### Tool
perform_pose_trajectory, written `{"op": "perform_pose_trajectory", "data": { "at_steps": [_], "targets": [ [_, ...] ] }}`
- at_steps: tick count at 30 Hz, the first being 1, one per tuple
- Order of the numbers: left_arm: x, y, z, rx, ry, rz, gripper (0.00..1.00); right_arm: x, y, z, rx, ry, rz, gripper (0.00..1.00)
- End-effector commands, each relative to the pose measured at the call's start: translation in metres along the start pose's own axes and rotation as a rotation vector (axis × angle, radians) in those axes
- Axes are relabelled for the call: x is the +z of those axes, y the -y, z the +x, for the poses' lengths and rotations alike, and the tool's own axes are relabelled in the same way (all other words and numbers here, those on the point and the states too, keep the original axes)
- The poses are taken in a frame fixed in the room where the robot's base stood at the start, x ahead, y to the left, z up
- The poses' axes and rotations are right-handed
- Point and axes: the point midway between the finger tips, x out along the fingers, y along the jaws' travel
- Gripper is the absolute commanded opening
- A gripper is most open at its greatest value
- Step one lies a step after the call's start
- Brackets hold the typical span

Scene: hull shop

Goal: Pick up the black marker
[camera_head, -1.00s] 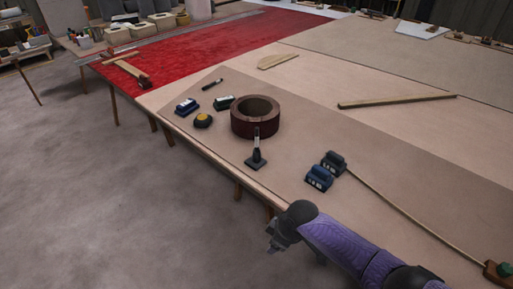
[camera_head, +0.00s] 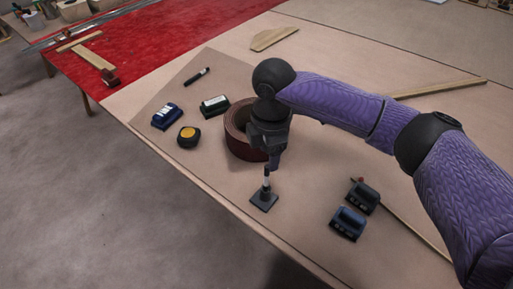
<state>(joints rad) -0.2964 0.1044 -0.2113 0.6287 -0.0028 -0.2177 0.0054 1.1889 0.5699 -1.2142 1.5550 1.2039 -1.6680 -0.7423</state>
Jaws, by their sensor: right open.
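A slim upright black marker with a pale band (camera_head: 267,182) stands in a square black base (camera_head: 264,201) near the table's front edge. Another dark pen-like marker with a pale band (camera_head: 197,76) lies flat on the table farther back left. My right gripper (camera_head: 272,163) points down just above the upright marker, with its fingers open at its top end. The fingers hide that top end, and I cannot tell whether they touch it. My left gripper is out of view.
A dark red-brown ring (camera_head: 236,137) stands just behind my right gripper, partly hidden. A yellow-topped tape measure (camera_head: 188,136), a blue block (camera_head: 167,116) and a dark green block (camera_head: 214,105) lie to its left. Two dark blocks (camera_head: 348,223) (camera_head: 363,196) lie to the right, beside a thin wooden strip.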

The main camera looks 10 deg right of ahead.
Motion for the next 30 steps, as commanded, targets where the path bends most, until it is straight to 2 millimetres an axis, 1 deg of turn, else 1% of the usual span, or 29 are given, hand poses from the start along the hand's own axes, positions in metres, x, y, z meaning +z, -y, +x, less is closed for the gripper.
{"op": "perform_pose_trajectory", "data": {
  "at_steps": [2, 4, 9, 11, 14, 16, 18, 20, 24, 25, 26, 27, 29, 30],
  "targets": [
    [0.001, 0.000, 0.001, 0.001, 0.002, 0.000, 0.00, 0.000, 0.000, 0.002, -0.002, 0.002, -0.002, 0.61],
    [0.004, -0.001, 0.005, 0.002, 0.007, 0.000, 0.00, 0.000, 0.000, 0.011, -0.002, 0.001, -0.002, 0.61],
    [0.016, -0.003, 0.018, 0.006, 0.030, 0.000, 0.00, 0.000, -0.001, 0.045, -0.003, 0.001, -0.001, 0.61],
    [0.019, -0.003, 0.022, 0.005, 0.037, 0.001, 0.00, 0.001, -0.001, 0.055, -0.003, 0.002, -0.001, 0.61],
    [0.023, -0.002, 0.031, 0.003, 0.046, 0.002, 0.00, 0.001, -0.004, 0.071, -0.002, 0.001, -0.001, 0.61],
    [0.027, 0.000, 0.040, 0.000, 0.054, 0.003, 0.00, 0.002, -0.007, 0.087, -0.003, 0.001, 0.000, 0.61],
    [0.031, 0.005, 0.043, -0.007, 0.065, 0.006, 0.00, 0.002, -0.006, 0.099, -0.003, 0.001, -0.002, 0.61],
    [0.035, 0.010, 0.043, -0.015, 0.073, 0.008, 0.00, 0.002, -0.006, 0.102, -0.002, 0.002, -0.003, 0.61],
    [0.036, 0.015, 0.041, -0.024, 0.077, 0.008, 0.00, 0.002, -0.007, 0.099, 0.000, 0.001, -0.002, 0.61],
    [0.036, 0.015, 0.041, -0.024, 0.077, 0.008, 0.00, 0.002, -0.007, 0.099, 0.000, 0.001, -0.002, 0.59],
    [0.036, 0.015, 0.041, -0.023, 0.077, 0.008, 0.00, 0.002, -0.007, 0.099, 0.000, 0.001, -0.002, 0.52],
    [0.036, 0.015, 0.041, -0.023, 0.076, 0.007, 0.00, 0.002, -0.007, 0.099, 0.000, 0.001, -0.002, 0.44],
    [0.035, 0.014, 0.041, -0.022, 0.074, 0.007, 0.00, 0.002, -0.007, 0.099, 0.000, 0.001, -0.002, 0.31],
    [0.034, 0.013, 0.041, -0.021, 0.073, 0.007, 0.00, 0.002, -0.007, 0.099, 0.000, 0.001, -0.002, 0.23]
  ]
}}
